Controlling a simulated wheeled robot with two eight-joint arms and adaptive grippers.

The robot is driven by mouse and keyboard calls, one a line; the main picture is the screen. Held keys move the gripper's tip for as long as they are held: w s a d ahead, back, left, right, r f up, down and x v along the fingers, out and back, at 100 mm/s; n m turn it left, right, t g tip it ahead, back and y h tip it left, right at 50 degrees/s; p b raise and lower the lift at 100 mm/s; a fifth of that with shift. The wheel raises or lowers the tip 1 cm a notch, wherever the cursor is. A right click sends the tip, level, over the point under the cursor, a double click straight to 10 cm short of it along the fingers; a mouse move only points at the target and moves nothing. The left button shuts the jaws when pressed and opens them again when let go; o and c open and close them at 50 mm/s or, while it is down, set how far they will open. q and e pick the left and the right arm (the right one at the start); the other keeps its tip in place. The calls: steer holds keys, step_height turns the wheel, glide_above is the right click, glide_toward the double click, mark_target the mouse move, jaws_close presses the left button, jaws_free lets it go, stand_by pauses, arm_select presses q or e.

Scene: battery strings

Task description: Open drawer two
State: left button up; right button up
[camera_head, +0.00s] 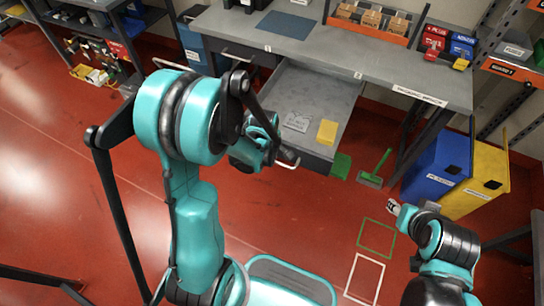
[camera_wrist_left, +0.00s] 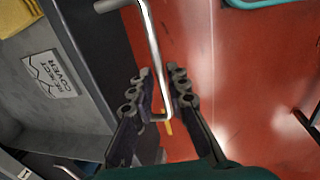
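A grey drawer (camera_head: 318,92) stands pulled out from under the workbench (camera_head: 310,45). A paper sheet (camera_head: 297,122) with printed text and a yellow block (camera_head: 327,132) lie in it. Its metal bar handle (camera_wrist_left: 152,42) is on the front. My left gripper (camera_head: 283,152) is at this handle. In the left wrist view its fingers (camera_wrist_left: 160,80) stand apart on both sides of the bar near one end, with gaps visible. The bench-edge labels are too small to read surely. My right gripper (camera_head: 393,207) is low at the right, away from the drawer; its fingers are unclear.
Another drawer with a handle (camera_head: 238,56) is shut to the left. A green dustpan-like tool (camera_head: 372,178) and a green object (camera_head: 341,165) are right of the open drawer. Blue (camera_head: 437,165) and yellow (camera_head: 485,180) bins stand at the right. Red floor in front is mostly free.

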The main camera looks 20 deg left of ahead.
arm_select(q)
steer(key=shift+o, duration=0.4)
step_height(320, 180, up, 12)
steer(key=s, duration=0.2)
steer(key=shift+s, duration=0.15)
steer(key=shift+f, duration=0.1)
stand_by(0.4)
steer(key=s+d+r+m+t, duration=0.4)
steer(key=s+r+m, duration=0.3)
steer(key=m, duration=1)
steer(key=shift+s+m+t, duration=0.3)
steer(key=shift+s+t, duration=0.2)
steer(key=shift+s, duration=0.65)
